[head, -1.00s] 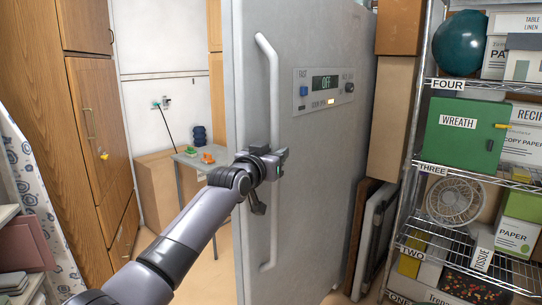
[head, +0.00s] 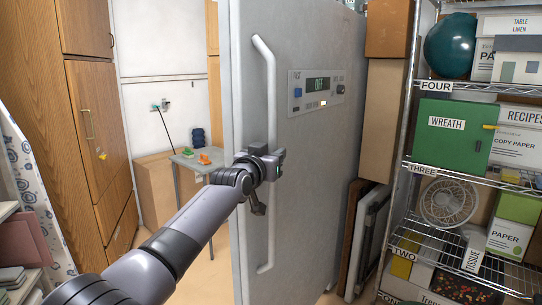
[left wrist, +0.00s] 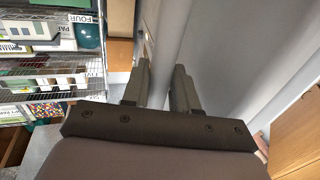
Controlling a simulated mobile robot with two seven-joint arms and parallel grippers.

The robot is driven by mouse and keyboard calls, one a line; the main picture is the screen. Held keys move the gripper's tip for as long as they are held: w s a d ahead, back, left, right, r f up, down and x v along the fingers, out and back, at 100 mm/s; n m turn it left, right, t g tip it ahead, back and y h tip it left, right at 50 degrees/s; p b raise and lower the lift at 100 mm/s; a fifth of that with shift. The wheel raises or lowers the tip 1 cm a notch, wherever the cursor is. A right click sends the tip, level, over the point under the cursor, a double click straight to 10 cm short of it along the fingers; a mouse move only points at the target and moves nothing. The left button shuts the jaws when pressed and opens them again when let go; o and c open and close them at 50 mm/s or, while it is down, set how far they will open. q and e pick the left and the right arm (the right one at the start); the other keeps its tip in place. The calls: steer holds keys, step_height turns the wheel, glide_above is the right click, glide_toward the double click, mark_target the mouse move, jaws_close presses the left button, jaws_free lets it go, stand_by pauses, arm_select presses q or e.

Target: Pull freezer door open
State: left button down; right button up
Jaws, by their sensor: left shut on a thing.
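The freezer door (head: 312,170) is a tall grey panel in the middle of the head view. A long light-grey vertical handle (head: 271,90) runs along its left side, and a control panel with an "OFF" display (head: 318,84) is at its upper part. My left gripper (head: 274,164) is shut around the middle of the handle. In the left wrist view its two fingers (left wrist: 162,72) sit on either side of the handle (left wrist: 164,40). My right gripper is not in view.
A wire shelf rack (head: 458,88) with boxes, a green wreath box (head: 440,148) and a fan stands close on the right. A wooden cabinet (head: 85,120) is on the left. A small grey table (head: 196,160) stands behind, left of the freezer.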

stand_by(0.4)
arm_select(q)
steer(key=c, duration=1)
jaws_free()
steer(key=shift+r, duration=0.1)
steer(key=shift+p+v, duration=1.35)
steer(key=shift+v, duration=2.25)
steer(key=shift+d, duration=0.1)
